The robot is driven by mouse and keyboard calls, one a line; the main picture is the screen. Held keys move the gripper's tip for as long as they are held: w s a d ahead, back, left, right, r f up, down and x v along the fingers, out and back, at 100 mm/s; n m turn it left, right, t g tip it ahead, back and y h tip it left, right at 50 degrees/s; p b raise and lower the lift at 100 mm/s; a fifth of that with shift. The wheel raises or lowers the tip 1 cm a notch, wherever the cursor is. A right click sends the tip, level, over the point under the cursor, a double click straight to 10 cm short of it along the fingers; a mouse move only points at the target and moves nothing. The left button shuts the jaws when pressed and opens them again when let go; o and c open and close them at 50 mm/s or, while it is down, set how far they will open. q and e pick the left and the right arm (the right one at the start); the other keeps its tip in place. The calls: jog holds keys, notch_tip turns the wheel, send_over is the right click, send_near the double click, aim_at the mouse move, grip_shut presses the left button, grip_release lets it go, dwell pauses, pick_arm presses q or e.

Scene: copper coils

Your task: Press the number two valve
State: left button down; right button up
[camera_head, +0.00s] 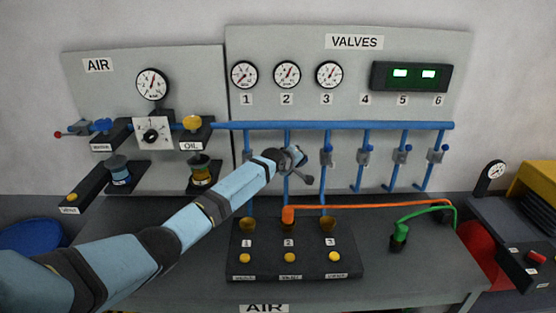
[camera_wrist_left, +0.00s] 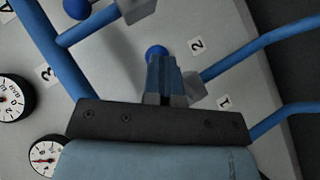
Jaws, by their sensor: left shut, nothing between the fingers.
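The number two valve sits on the second blue branch pipe (camera_head: 287,138) of the VALVES panel. In the head view my arm largely covers it. My left gripper (camera_head: 302,165) is in front of it, below the blue header pipe. In the left wrist view the left gripper (camera_wrist_left: 165,70) is shut and empty. Its fingertips point at a round blue knob (camera_wrist_left: 155,52) near the label 2 (camera_wrist_left: 197,46). A grey valve body (camera_wrist_left: 195,88) shows beside the fingers. I cannot tell whether the fingertips touch the knob. My right gripper is not in view.
The number three valve (camera_head: 327,158) is just right of the gripper, with more valves further right. Gauges (camera_head: 287,75) hang above the pipe. Below stands a black block (camera_head: 310,262) with yellow buttons. An orange hose (camera_head: 370,206) runs right from it.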

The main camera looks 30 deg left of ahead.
pick_arm(q)
jog(key=shift+w+a+f, duration=0.15)
jog(key=shift+f, duration=0.05)
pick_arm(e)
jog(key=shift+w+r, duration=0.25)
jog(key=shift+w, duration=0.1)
pick_arm(q)
jog(key=shift+a, duration=0.1)
jog(key=shift+s+a+f, duration=0.3)
jog(key=shift+s+a, duration=0.1)
jog(key=shift+a, duration=0.05)
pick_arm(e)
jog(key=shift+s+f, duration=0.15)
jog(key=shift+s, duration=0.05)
